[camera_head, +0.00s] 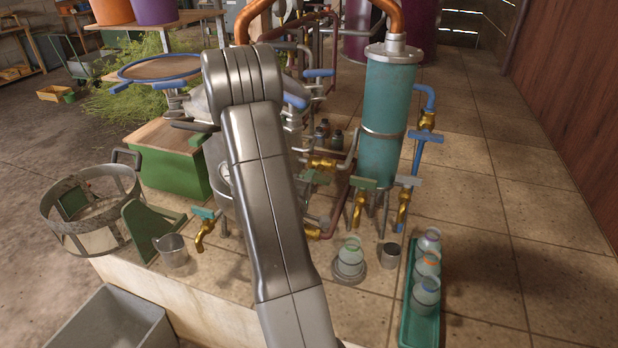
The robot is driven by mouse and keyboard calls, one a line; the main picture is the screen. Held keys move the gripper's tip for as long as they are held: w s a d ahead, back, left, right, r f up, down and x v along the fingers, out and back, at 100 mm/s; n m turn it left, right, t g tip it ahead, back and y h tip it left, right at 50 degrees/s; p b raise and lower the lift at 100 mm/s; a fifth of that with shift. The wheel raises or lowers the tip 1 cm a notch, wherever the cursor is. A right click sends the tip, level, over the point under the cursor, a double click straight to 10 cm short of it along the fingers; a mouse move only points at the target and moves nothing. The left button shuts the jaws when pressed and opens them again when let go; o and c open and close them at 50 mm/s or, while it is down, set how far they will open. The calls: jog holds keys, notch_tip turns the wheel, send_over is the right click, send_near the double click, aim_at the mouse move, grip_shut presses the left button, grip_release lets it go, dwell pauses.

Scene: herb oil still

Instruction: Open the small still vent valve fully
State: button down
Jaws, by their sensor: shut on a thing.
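My arm crosses the middle of the view, and my gripper is hidden behind it, so its jaws and anything in them do not show. A small metal still (217,165) stands behind my arm, mostly covered by it. A blue lever handle (295,101) shows just right of my arm near the still's top. Another blue handle (320,73) sits farther back on the pipework. I cannot tell which handle belongs to the small still vent valve, or how far it is open. A brass tap with a teal handle (204,226) is low at the still's front left.
A teal condenser column (388,120) with brass valves stands right of my arm. A grey bin (110,325) is lower left. The tiled floor at right is clear.

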jog(key=shift+n, duration=0.7)
jog(key=shift+f, duration=0.1)
jog(key=c, duration=1.5)
grip_release()
jog(key=shift+o, duration=0.2)
jog(key=b+v, duration=0.1)
jog(key=v, duration=1.3)
jog(key=shift+w, duration=0.1)
